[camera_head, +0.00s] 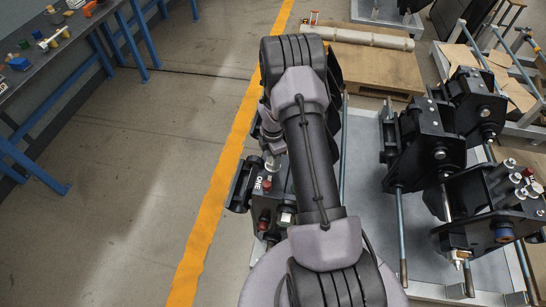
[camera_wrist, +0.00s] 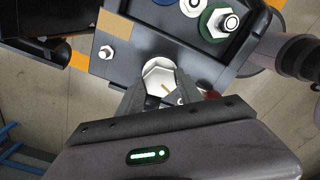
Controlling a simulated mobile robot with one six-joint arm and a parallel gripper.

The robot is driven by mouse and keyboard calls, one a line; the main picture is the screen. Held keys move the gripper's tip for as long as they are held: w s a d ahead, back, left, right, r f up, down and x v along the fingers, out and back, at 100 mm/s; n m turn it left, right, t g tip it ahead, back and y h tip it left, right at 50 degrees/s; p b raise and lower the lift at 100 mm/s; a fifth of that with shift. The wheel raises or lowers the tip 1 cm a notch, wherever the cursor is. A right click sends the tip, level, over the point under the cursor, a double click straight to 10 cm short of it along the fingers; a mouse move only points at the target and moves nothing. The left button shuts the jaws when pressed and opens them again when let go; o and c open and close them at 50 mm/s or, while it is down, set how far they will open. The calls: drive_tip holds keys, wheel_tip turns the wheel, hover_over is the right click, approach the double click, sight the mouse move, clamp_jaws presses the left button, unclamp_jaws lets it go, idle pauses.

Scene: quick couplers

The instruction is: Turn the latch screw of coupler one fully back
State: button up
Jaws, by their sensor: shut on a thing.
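The latch screw (camera_wrist: 157,74), a silver hex head, sits at the plate's near edge. My gripper (camera_wrist: 160,92) is shut on this screw, one dark finger at each side. The fingers hide the screw's lower part. In the head view the gripper is mostly hidden by my arm.
Several other dark couplers (camera_head: 427,147) stand on a grey pallet with rods at the right. A wooden pallet (camera_head: 375,68) lies behind. A workbench (camera_head: 70,45) with small parts is at the far left. Floor left of the yellow line (camera_head: 213,215) is clear.

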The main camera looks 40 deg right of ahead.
drive_tip(key=n+p, duration=0.1)
drive_tip(key=n, duration=0.9)
drive_tip(key=shift+p, duration=0.4)
drive_tip(key=shift+n, duration=0.4)
drive_tip(key=o, duration=1.4)
drive_tip(key=shift+c, duration=0.2)
drive_tip(key=shift+r, duration=0.1)
wheel_tip(320, 180, up, 17)
drive_tip(key=p, duration=0.4)
drive_tip(key=shift+r, duration=0.1)
